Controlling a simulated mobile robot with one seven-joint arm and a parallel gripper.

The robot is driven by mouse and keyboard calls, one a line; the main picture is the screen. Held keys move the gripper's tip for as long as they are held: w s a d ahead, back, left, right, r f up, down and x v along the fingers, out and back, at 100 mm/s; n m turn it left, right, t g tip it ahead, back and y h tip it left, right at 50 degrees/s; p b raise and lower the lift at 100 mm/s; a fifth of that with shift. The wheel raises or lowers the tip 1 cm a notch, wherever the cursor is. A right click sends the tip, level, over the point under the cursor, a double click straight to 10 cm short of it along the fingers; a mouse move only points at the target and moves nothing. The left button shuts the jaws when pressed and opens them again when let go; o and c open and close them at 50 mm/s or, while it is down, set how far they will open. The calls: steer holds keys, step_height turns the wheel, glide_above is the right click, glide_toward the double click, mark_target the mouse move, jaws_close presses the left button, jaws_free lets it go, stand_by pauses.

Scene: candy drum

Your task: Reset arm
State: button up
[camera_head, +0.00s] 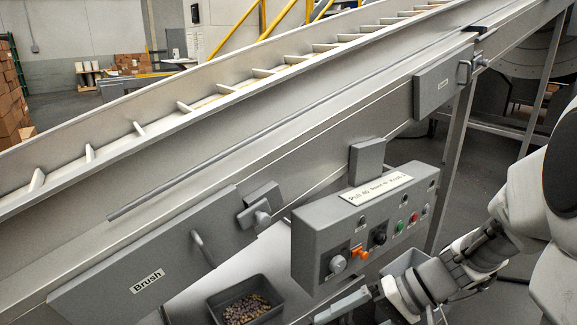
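My arm comes in from the right edge, grey and white. My gripper (342,306) is at the bottom, right of centre, just below the grey control box (318,245). One long grey finger shows, pointing left; the rest is cut off by the lower edge, so I cannot tell if it is open. I see nothing held in it. The control box carries a grey knob, an orange switch (359,254), a black knob (379,237), and green and red buttons.
A sloped metal conveyor (210,140) with cleats crosses the view. A panel labelled "Brush" (150,270) is at lower left. A dark tray (268,288) of small candies lies left of my gripper. A metal leg (452,160) stands behind the box. Cartons (12,90) are far left.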

steer(key=s+d+r+n+t+h, duration=0.1)
steer(key=s+d+r+t+h, duration=0.4)
steer(key=s+r+h, duration=0.45)
step_height(320, 180, up, 22)
steer(key=w+p, duration=0.1)
steer(key=p, duration=1.9)
steer(key=shift+w, duration=0.2)
